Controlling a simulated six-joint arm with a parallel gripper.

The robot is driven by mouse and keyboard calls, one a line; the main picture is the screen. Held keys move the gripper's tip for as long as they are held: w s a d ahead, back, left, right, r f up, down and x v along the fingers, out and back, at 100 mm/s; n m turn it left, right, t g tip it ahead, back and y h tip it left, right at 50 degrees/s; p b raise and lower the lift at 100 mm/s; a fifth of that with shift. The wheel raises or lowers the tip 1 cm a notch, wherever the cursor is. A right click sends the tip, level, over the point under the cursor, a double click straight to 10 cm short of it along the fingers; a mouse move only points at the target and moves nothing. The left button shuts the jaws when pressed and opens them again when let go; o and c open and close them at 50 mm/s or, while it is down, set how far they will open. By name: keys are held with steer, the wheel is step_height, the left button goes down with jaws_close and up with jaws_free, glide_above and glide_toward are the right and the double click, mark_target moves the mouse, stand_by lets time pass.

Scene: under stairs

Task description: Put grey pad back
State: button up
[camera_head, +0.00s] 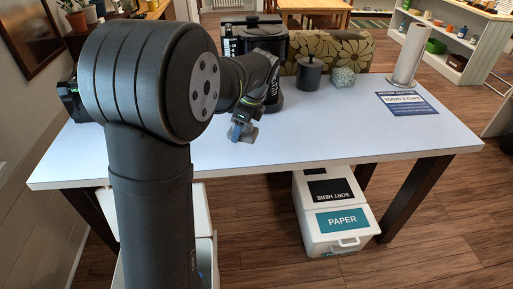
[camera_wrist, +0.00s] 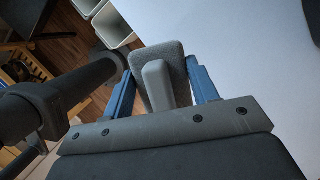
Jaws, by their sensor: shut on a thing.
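The grey pad (camera_wrist: 156,55) is a rounded block with a raised bar on it. In the wrist view it sits between the two blue fingers of my gripper (camera_wrist: 161,78), which is shut on it. In the head view my gripper (camera_head: 240,131) is over the left-middle part of the white table, and a small part of the grey pad (camera_head: 251,135) shows beside the blue fingers. I cannot tell whether the pad touches the tabletop. My arm hides part of the table's left side.
A black coffee machine (camera_head: 273,42) stands just behind my gripper. The white table (camera_head: 330,125) is clear at front. A PAPER bin (camera_head: 337,246) stands below.

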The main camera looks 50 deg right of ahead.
steer(key=s+d+m+h, duration=0.2)
steer(key=s+d+m, duration=0.6)
steer(key=s, duration=0.2)
glide_above(256, 146)
steer(key=shift+m, duration=0.4)
step_height(256, 146, down, 7)
steer(key=shift+a+f, duration=0.1)
steer(key=shift+f+h, duration=0.3)
steer(key=shift+f, duration=1.65)
steer(key=shift+f, duration=0.1)
steer(key=o, duration=0.9)
steer(key=shift+o, duration=0.2)
steer(key=v, duration=1.2)
